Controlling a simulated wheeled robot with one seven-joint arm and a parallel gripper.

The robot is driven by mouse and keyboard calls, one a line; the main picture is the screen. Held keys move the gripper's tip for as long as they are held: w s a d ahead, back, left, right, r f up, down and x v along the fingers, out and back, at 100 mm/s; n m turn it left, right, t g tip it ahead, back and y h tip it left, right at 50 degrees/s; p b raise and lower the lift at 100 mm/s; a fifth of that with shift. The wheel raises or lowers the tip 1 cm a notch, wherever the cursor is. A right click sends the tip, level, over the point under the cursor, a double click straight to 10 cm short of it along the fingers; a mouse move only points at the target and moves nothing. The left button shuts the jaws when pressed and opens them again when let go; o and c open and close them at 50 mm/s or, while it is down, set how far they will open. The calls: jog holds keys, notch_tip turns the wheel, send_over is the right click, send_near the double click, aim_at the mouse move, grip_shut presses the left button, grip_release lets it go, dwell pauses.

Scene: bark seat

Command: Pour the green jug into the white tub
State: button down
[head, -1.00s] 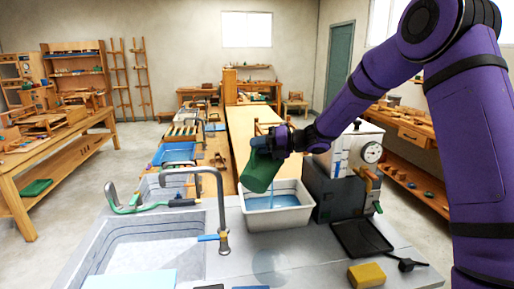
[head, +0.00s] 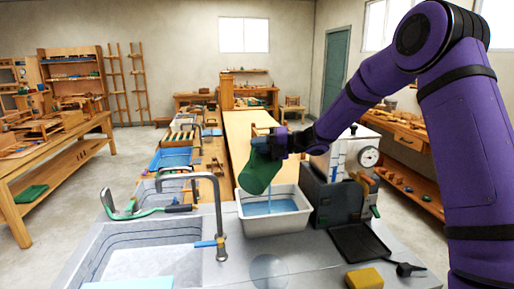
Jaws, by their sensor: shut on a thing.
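The green jug (head: 258,174) is tilted with its mouth down to the left, above the white tub (head: 277,225). A thin blue stream falls from the jug's area into the tub. Blue liquid (head: 268,207) lies in the bottom of the tub. My gripper (head: 272,145) is shut on the jug at its upper right side. The fingers are small and partly hidden by the jug. The tub stands upright on the grey counter, apart from the jug.
A sink (head: 150,245) with a curved grey tap (head: 218,205) is left of the tub. A dark machine with a dial (head: 335,200) stands close on the right. A yellow sponge (head: 364,278) and a black tray (head: 358,243) lie at front right. A clear round object (head: 268,270) stands in front.

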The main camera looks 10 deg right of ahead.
aim_at(248, 174)
jog(key=shift+w+d+r+m, duration=0.3)
jog(key=shift+w+d+m, duration=0.1)
jog(key=shift+w, duration=0.1)
jog(key=shift+s+a, duration=0.1)
jog(key=s+a+f+n+h, duration=0.1)
jog(key=s+f+n, duration=0.1)
jog(key=s+a+f+n, duration=0.1)
jog(key=a+f+n, duration=0.1)
jog(key=s+a+f+n+h, duration=0.1)
jog(key=s+f, duration=0.1)
jog(key=shift+s+a+n+t+h, duration=0.2)
jog(key=shift+s+n+t+h, duration=0.1)
jog(key=shift+s+n+t, duration=0.1)
notch_tip(248, 174, down, 8)
jog(key=n+t+h, duration=0.2)
jog(key=n+h, duration=0.1)
jog(key=n, duration=0.2)
jog(key=shift+s+a+f+n+t, duration=0.15)
jog(key=shift+s+a+n+t, duration=0.15)
jog(key=shift+n+t, duration=0.1)
dwell(0.4)
